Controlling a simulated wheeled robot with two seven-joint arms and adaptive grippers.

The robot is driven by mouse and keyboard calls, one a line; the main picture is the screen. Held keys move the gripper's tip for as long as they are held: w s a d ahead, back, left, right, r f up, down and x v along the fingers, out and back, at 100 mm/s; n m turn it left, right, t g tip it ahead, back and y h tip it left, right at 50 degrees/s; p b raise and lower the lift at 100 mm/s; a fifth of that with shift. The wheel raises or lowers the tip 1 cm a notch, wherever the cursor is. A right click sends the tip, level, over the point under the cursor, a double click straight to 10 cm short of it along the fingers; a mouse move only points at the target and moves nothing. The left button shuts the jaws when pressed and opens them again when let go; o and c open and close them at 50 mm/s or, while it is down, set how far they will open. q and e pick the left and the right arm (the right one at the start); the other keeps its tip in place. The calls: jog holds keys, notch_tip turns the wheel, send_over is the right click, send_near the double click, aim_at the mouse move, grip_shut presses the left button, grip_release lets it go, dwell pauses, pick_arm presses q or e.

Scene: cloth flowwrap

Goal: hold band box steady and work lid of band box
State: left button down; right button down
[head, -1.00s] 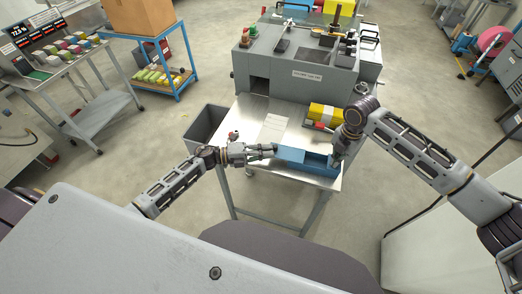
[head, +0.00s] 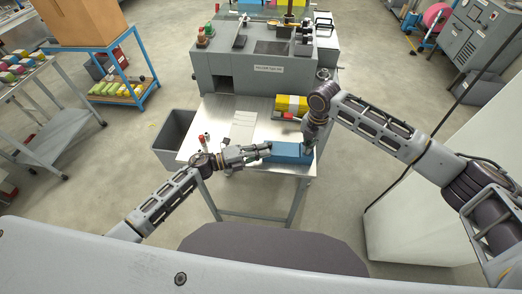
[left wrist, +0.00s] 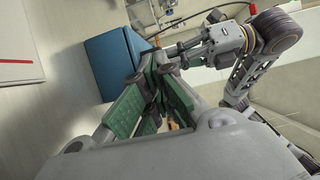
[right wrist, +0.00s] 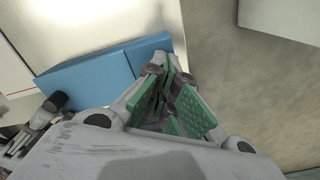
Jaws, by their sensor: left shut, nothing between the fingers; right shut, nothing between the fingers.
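The blue band box (head: 286,152) lies on the front part of the metal table. Its lid cannot be told clearly from the body in the head view; in the right wrist view a seam crosses the box (right wrist: 95,82) near its right end. My left gripper (head: 264,150) is shut and empty at the box's left end. My right gripper (head: 308,150) is shut and empty, pointing down at the box's right end. The box also shows in the left wrist view (left wrist: 115,65), beside the left fingertips (left wrist: 152,72). Whether either fingertip touches the box is unclear.
The metal table (head: 210,143) holds a pale sheet (head: 243,125) and a yellow-and-white pack (head: 291,104) behind the box. A grey machine (head: 250,72) stands at the back. A grey bin (head: 176,135) stands left of the table.

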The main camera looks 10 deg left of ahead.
pick_arm(q)
jog(key=shift+s+d, duration=0.1)
jog(key=shift+s, duration=0.05)
pick_arm(e)
jog(key=shift+s+a+f, duration=0.1)
jog(key=shift+f, duration=0.05)
pick_arm(q)
jog(key=shift+v, duration=0.75)
jog(key=v, duration=1.2)
jog(key=shift+a, duration=0.35)
jog(key=shift+r, duration=0.15)
